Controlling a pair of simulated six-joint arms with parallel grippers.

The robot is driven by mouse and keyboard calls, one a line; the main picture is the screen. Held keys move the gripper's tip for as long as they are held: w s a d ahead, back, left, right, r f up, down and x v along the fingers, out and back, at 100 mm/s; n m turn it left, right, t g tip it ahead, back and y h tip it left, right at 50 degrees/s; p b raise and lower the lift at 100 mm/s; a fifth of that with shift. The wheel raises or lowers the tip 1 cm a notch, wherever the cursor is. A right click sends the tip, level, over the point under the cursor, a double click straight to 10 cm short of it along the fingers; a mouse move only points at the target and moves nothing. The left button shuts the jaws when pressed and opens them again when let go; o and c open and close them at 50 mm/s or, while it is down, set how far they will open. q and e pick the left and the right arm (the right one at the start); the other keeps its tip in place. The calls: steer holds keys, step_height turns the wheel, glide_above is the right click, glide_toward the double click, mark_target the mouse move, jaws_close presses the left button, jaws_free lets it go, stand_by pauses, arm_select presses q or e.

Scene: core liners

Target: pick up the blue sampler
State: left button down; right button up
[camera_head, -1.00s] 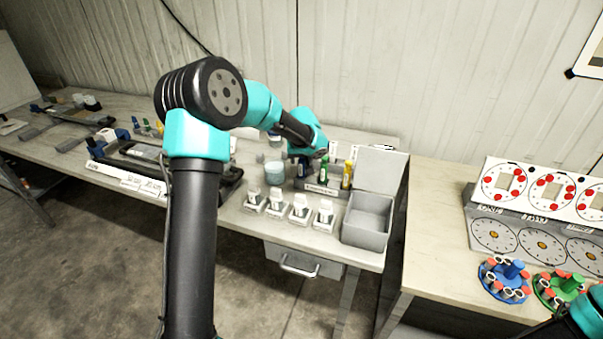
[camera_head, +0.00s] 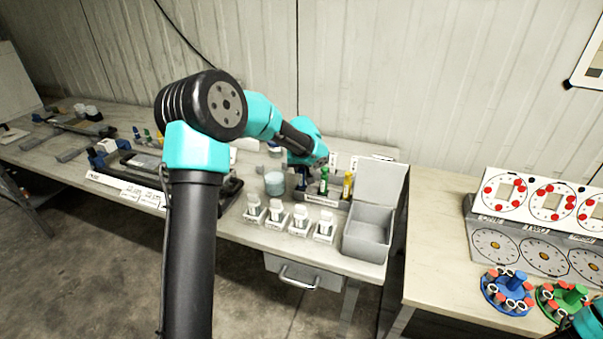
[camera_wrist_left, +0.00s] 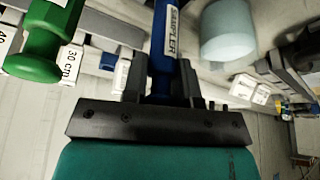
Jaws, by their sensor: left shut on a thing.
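My left gripper (camera_head: 303,172) is at the sampler rack (camera_head: 328,200) on the far bench, partly hidden by its own wrist. In the left wrist view, the left gripper (camera_wrist_left: 162,85) is shut on the blue sampler (camera_wrist_left: 163,45), whose shaft carries a white SAMPLER label. The blue sampler (camera_head: 302,187) is small in the head view, and I cannot tell whether it is clear of the rack. A green sampler (camera_head: 324,180) and a yellow one (camera_head: 347,183) stand beside it. My right gripper is out of view.
A pale cylindrical jar (camera_head: 274,183) stands left of the gripper. Several white-capped holders (camera_head: 299,217) line the bench front. An open grey box (camera_head: 367,238) is to their right. A black tray (camera_head: 228,190) lies left. Dial boards and coloured carousels (camera_head: 508,290) occupy the right table.

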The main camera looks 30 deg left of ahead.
arm_select(q)
step_height(320, 180, up, 9)
steer(key=shift+r, duration=0.2)
stand_by(0.7)
